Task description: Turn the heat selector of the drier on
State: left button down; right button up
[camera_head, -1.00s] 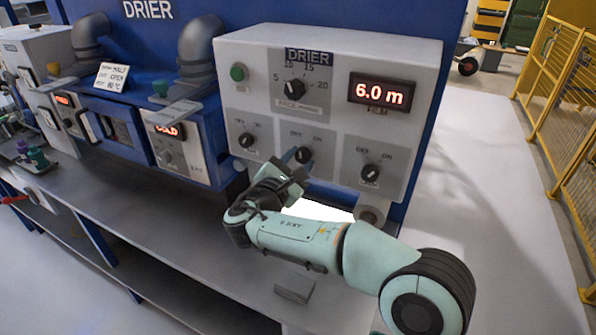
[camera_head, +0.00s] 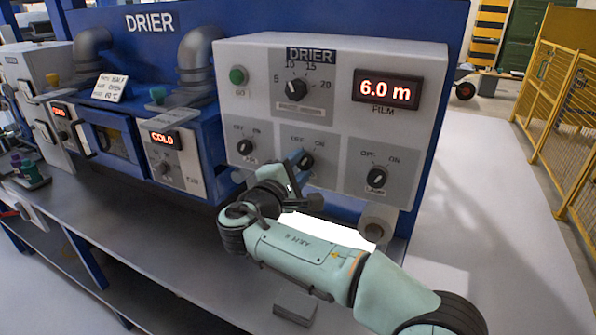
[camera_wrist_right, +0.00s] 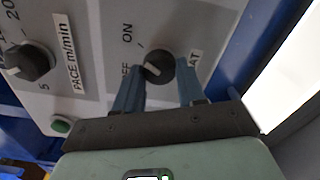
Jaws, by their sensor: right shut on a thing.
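The drier's control panel (camera_head: 335,105) carries a row of three black OFF/ON selectors. The heat selector (camera_head: 306,161) is the middle one, partly covered by my gripper. My right gripper (camera_head: 299,170) reaches up to it from below. In the right wrist view the selector knob (camera_wrist_right: 158,67) sits between the two blue fingers, and they are shut on it. A partly hidden label ending in "AT" is beside it. The knob's white mark points roughly toward the OFF side in that view. My left gripper is not in view.
The left selector (camera_head: 246,146) and right selector (camera_head: 376,178) flank it closely. The pace dial (camera_head: 296,89), green button (camera_head: 238,76) and a "6.0 m" display (camera_head: 387,90) are above. A second display (camera_head: 162,138) reads COLD. A grey bench (camera_head: 130,225) runs below; yellow fencing (camera_head: 565,110) stands at right.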

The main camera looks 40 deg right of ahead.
dwell(0.4)
jog(key=o, duration=1.1)
jog(key=shift+c, duration=0.2)
jog(key=v, duration=1.3)
jog(key=shift+a, duration=0.15)
jog(key=shift+s, duration=0.1)
